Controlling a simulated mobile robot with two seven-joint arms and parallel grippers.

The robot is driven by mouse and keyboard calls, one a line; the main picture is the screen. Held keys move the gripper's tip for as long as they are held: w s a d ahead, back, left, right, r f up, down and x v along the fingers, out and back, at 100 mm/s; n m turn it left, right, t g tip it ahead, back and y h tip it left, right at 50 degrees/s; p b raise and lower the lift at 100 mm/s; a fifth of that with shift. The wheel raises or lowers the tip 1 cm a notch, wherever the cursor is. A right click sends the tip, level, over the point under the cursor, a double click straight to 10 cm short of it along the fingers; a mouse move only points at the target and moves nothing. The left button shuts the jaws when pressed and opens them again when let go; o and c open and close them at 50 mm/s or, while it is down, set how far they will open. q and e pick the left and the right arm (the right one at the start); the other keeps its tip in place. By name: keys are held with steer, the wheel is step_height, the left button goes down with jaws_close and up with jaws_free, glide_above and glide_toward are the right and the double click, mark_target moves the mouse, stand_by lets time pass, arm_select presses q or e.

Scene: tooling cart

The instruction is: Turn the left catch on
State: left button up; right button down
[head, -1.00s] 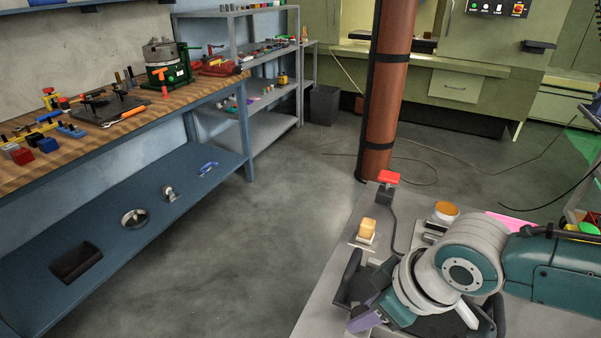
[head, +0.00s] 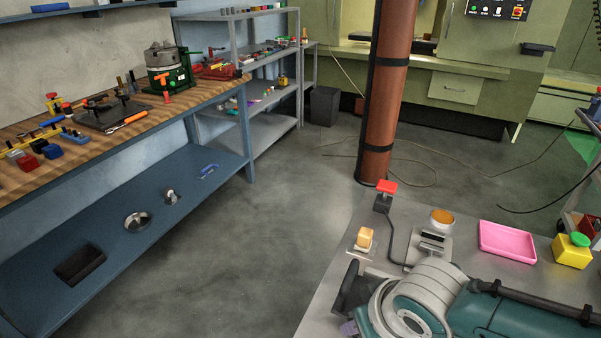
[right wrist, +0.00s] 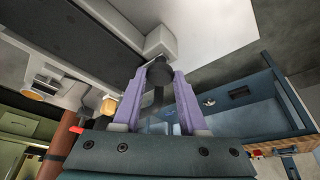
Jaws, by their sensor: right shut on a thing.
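My right gripper (right wrist: 158,90) has purple fingers, shut on a dark round knob (right wrist: 160,70) beside a pale grey block (right wrist: 161,42). I take this knob for the catch, but its turn position is unclear. In the head view my right arm covers most of this spot at the bottom; a bit of a purple finger (head: 348,328) shows beside a dark upright part (head: 347,286). I cannot tell whether this is the left catch. My left gripper is in neither view.
The grey cart top (head: 480,278) holds an orange block on a plate (head: 365,238), a red button (head: 386,188), an orange round-topped device (head: 441,217), a pink tray (head: 507,241) and a yellow box (head: 571,251). The workbench (head: 150,125) stands across open floor.

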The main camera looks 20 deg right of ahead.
steer(key=shift+c, duration=2.3)
jaws_free()
steer(key=shift+r, duration=0.1)
steer(key=shift+s+r+p, duration=0.1)
steer(key=shift+r+p, duration=0.2)
steer(key=shift+r, duration=0.05)
steer(key=p+v, duration=0.3)
steer(key=v, duration=0.6)
steer(key=shift+p, duration=0.3)
